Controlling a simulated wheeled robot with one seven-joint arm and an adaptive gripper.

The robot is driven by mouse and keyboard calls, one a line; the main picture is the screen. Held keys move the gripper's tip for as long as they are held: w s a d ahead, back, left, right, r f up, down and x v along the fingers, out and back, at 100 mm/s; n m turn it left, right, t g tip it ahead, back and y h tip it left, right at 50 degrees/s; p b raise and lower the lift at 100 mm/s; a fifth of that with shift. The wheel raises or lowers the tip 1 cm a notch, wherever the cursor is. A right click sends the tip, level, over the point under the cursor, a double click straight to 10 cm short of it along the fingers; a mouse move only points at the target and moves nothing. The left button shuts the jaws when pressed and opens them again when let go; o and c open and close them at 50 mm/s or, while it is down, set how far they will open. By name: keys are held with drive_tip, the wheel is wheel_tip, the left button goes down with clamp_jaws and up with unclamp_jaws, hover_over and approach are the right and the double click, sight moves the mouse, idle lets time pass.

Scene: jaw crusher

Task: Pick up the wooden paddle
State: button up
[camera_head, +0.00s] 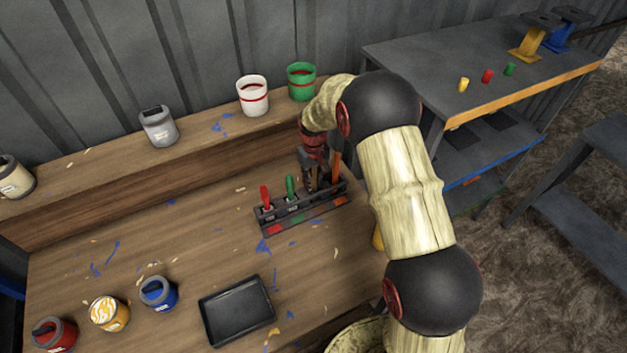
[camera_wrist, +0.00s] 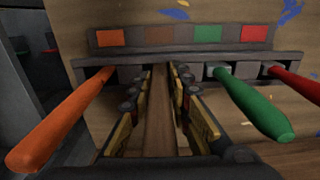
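The wooden paddle (camera_wrist: 160,112) stands in the rack (camera_wrist: 190,60) in the slot under the brown label, its handle pointing towards the wrist camera. My gripper (camera_wrist: 161,72) has one finger on each side of this handle. The fingertips close in on it near the rack, with no clear gap showing there, so the gripper looks shut on it. In the head view my gripper (camera_head: 311,180) reaches down at the rack (camera_head: 310,213). The paddle is hidden there behind the gripper.
An orange handle (camera_wrist: 65,118) stands to the left of my fingers, a green handle (camera_wrist: 255,105) and a red handle (camera_wrist: 295,84) to the right. A black tray (camera_head: 237,311) and several paint cans lie on the workbench. White (camera_head: 253,97) and green buckets (camera_head: 301,82) stand on the shelf behind.

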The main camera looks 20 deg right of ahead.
clamp_jaws()
drive_tip(key=shift+r, duration=0.1)
